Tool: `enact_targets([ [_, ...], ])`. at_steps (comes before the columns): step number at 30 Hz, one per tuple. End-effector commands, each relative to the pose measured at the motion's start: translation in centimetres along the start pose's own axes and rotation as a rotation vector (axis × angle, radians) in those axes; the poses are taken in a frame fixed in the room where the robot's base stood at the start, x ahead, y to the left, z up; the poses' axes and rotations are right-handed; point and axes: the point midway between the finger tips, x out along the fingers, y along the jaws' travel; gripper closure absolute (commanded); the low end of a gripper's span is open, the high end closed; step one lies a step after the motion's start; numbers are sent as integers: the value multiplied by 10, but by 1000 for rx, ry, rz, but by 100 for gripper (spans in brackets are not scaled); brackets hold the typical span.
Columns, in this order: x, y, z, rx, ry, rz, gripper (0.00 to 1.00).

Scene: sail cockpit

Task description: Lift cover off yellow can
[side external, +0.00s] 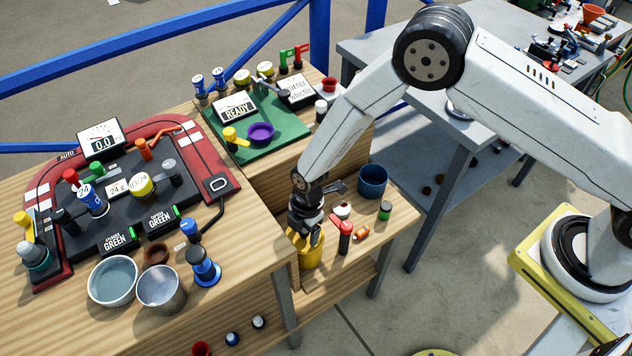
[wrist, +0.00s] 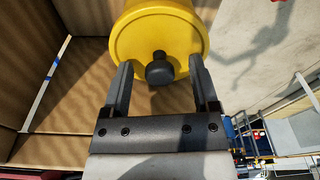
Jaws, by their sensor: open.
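The yellow can (side external: 312,250) stands on the lower wooden shelf, partly hidden behind my gripper in the side view. In the wrist view its round yellow cover (wrist: 155,35) has a dark knob (wrist: 160,68) in the middle. My gripper (wrist: 158,75) is open, with one finger on each side of the knob. I see gaps between the fingers and the knob, so nothing is held. In the side view my gripper (side external: 304,222) points down over the can. The cover appears to sit on the can.
A red-topped item (side external: 345,232), a green-topped jar (side external: 385,210) and a blue cup (side external: 372,180) stand right of the can on the same shelf. The higher wooden bench (side external: 240,300) rises to the left, with metal bowls (side external: 112,281) and a blue stand (side external: 205,267).

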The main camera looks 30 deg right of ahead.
Motion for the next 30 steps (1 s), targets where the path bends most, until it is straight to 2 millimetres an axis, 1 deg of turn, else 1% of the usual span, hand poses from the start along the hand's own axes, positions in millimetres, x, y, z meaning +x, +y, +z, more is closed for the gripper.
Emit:
enact_targets([
  [3, 2, 0, 0, 0, 0, 1, 23],
  [16, 2, 0, 0, 1, 0, 1, 23],
  [17, 2, 0, 0, 1, 0, 1, 26],
  [18, 2, 0, 0, 1, 0, 1, 39],
  [20, 2, 0, 0, 1, 0, 1, 58],
  [21, 2, 0, 0, 1, 0, 1, 71],
  [24, 2, 0, 0, 1, 0, 1, 100],
  [30, 2, 0, 0, 1, 0, 1, 100],
])
